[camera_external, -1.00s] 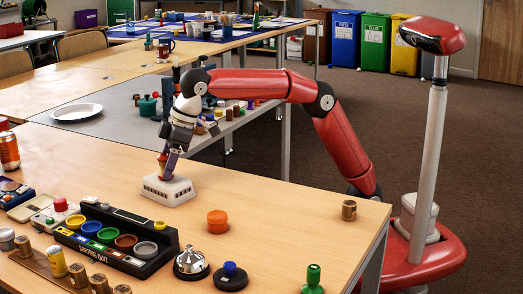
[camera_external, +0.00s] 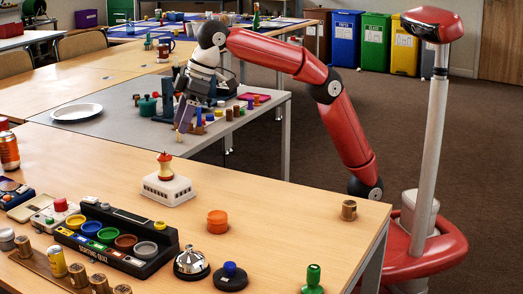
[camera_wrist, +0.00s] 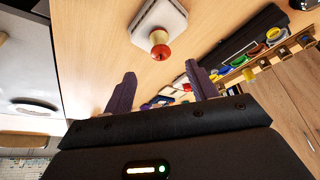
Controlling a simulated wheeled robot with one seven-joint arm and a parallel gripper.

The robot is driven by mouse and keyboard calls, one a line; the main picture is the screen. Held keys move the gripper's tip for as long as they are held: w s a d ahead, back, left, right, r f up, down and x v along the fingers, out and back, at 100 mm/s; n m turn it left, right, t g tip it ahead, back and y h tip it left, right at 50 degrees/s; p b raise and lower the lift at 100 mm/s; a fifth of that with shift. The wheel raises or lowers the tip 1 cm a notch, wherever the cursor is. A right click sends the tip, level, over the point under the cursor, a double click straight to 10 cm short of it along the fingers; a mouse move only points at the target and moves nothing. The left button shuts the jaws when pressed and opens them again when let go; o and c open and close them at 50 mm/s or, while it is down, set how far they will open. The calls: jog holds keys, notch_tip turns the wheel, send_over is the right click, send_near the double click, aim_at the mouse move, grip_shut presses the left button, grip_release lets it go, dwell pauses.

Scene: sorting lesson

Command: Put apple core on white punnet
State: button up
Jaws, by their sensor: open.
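The apple core (camera_external: 165,166), red at its ends with a pale middle, stands upright on top of the white punnet (camera_external: 168,190), which sits on the near wooden table. In the wrist view the apple core (camera_wrist: 159,46) shows on the white punnet (camera_wrist: 172,16), apart from the fingers. My gripper (camera_external: 182,128) is empty, behind and above the punnet, towards the grey table. Its two purple fingers stand wide apart in the wrist view (camera_wrist: 158,88).
An orange round object (camera_external: 217,221) stands right of the punnet. A black sorting panel with coloured cups (camera_external: 117,240) lies in front. A white plate (camera_external: 76,111) and several small objects are on the grey table. The right of the near table is mostly clear.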

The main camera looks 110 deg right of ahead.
jog(key=s+d+f, duration=0.2)
jog(key=s+f, duration=0.1)
jog(key=s, duration=0.6)
jog(key=s+d+f, duration=0.3)
jog(key=s, duration=0.7)
jog(key=s+d+f+t, duration=0.1)
jog(key=s+d+f, duration=0.1)
jog(key=s+f, duration=1.2)
jog(key=shift+s+f, duration=0.2)
jog(key=shift+f, duration=0.3)
